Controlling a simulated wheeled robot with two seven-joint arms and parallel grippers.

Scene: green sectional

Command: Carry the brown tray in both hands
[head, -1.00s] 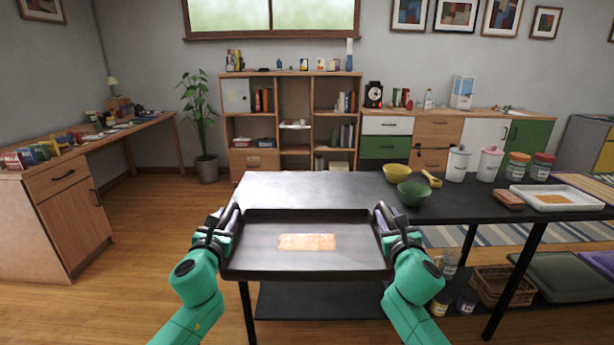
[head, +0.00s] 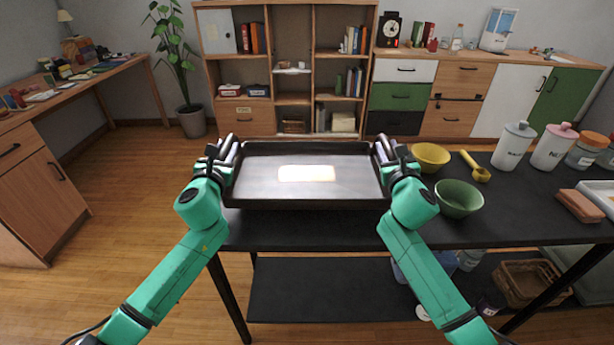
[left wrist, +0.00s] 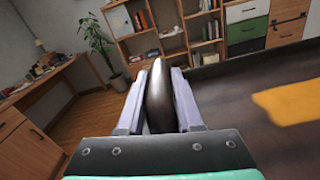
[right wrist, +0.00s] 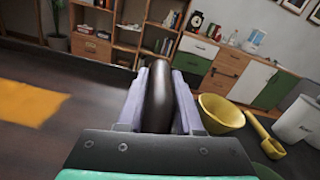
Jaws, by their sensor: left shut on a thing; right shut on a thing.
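The brown tray (head: 258,186) is very dark, shallow and rectangular, with a bright patch in its middle. It looks about level, over the near left part of the black table (head: 285,232). My left gripper (head: 229,150) is shut on its left rim; the rim shows between the fingers in the left wrist view (left wrist: 160,98). My right gripper (head: 384,151) is shut on its right rim, also seen between the fingers in the right wrist view (right wrist: 158,98). Whether the tray's underside touches the table cannot be told.
Right of the tray stand a yellow bowl (head: 430,155), a green bowl (head: 458,197), a yellow scoop (head: 477,170) and canisters (head: 513,147). A brown block (head: 580,205) lies farther right. A lower shelf (head: 330,290) is under the table. Open floor (head: 140,215) lies to the left.

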